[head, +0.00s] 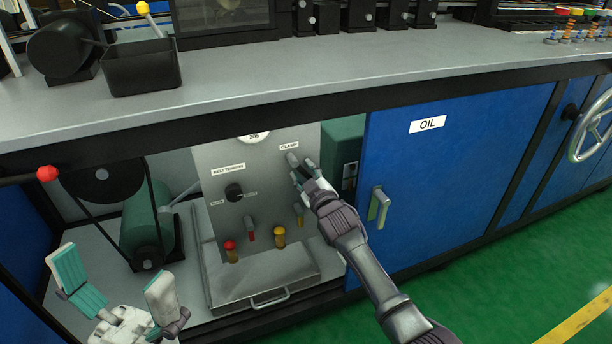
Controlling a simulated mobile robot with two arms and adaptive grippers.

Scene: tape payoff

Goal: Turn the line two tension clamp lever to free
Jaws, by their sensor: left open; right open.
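A grey panel (215,210) stands inside the open cabinet under the bench. A label reading CLAMP (289,146) is at its upper right, and a small grey lever (291,158) shows just below it. My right gripper (303,170) is open at the panel, with its fingertips close to the lever. I cannot tell whether they touch it, and the gripper hides part of the panel there. My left gripper (115,275) is open and empty at the lower left, in front of the cabinet and away from the panel.
A black knob (234,192) sits under a belt tension label. Several red and yellow fittings are lower on the panel, above a metal tray (262,280). A green motor (150,215) and belt are at left. A blue OIL door (450,170) with a handle borders the opening at right.

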